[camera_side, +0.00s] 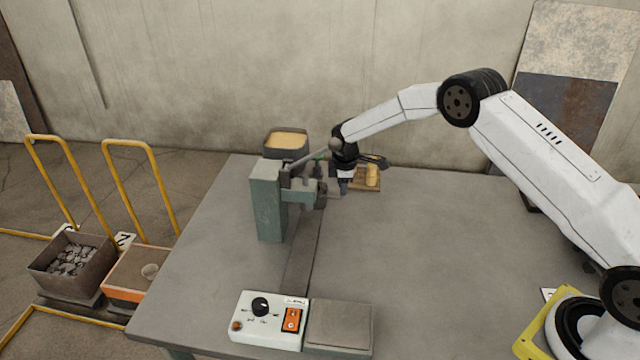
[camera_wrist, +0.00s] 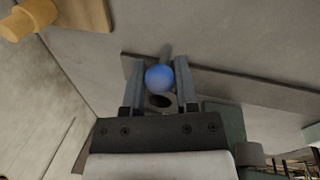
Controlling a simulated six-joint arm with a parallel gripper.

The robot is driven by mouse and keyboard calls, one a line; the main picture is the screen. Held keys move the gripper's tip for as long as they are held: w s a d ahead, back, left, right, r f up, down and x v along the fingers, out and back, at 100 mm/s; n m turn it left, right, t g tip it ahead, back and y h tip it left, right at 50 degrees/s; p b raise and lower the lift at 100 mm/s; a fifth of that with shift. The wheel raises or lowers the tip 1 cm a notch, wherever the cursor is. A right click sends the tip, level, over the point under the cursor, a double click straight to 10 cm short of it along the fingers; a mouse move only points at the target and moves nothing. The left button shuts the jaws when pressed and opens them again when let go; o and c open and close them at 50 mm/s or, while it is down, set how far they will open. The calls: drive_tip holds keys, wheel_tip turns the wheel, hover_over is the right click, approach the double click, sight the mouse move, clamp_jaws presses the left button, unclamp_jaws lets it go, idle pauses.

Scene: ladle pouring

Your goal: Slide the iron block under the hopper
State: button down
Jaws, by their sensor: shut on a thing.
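My gripper (camera_side: 343,187) is low over the far part of the table, just right of the grey-green stand (camera_side: 267,205). In the wrist view its two fingers (camera_wrist: 160,82) are shut on a blue ball-shaped knob (camera_wrist: 159,78). A dark round opening shows just below the knob, between the fingers. A bin of yellowish grain (camera_side: 286,139), likely the hopper, sits at the top of the stand. A grey bar or rail (camera_wrist: 250,96) runs across behind the fingers. I cannot clearly pick out the iron block; what the knob is fixed to is hidden.
A wooden board (camera_side: 372,186) with a yellow cylinder (camera_side: 372,175) lies right of my gripper. A control box (camera_side: 268,319) and a flat grey block-like plate (camera_side: 338,328) are at the table's front. Two bins stand on the floor at left. The table's right middle is clear.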

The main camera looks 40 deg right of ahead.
drive_tip(key=shift+w+d+r, duration=0.15)
drive_tip(key=shift+w+d, duration=0.5)
drive_tip(key=shift+w, duration=0.05)
drive_tip(key=shift+c, duration=2)
unclamp_jaws()
drive_tip(key=shift+s, duration=0.1)
drive_tip(key=shift+s+a+r, duration=0.15)
drive_tip(key=shift+s+r, duration=0.05)
drive_tip(key=shift+r, duration=1.05)
drive_tip(key=shift+s+a+r, duration=0.15)
drive_tip(key=shift+s+r, duration=0.05)
drive_tip(key=shift+r, duration=1.05)
drive_tip(key=shift+s+a+r, duration=0.15)
drive_tip(key=shift+s+r, duration=0.05)
drive_tip(key=shift+r, duration=1.05)
